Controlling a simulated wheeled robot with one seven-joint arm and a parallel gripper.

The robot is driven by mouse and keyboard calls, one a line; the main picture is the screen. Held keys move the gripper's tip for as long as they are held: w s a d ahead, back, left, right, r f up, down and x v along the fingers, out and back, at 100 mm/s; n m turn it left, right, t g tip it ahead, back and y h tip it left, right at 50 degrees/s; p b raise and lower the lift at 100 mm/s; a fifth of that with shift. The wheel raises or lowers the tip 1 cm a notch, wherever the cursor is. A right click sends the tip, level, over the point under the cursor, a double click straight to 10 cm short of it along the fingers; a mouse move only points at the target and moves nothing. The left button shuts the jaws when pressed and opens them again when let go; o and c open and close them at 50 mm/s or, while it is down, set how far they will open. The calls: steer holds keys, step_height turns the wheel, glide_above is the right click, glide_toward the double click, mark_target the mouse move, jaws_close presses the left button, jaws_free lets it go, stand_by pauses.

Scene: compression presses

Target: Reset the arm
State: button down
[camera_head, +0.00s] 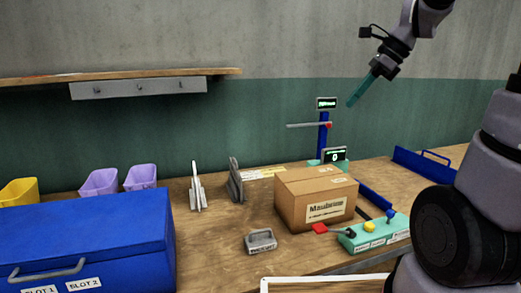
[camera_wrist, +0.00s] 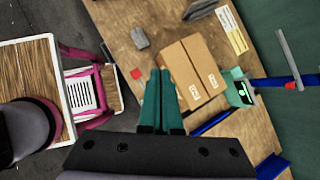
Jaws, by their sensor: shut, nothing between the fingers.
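My gripper (camera_head: 359,92) is raised above the back right of the workbench in the head view, with its teal fingers pointing down and to the left. In the wrist view my gripper (camera_wrist: 159,82) shows its two teal fingers side by side, shut with nothing between them. It is apart from everything on the bench. A cardboard box (camera_head: 310,200) stands on the bench below it and also shows in the wrist view (camera_wrist: 188,70).
The wooden bench (camera_head: 215,255) bears a blue chest (camera_head: 90,235), a grey block (camera_head: 260,241), upright grey plates (camera_head: 235,181), a green control panel (camera_head: 375,236) with levers, and a blue post (camera_head: 323,133) with displays. A shelf (camera_head: 120,76) hangs on the wall. The air around my gripper is clear.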

steer(key=s+r+n+t+h, duration=0.2)
steer(key=s+n+t+h, duration=0.2)
steer(key=s+n, duration=0.9)
steer(key=n, duration=0.3)
steer(key=shift+d+n, duration=0.3)
steer(key=shift+n, duration=0.1)
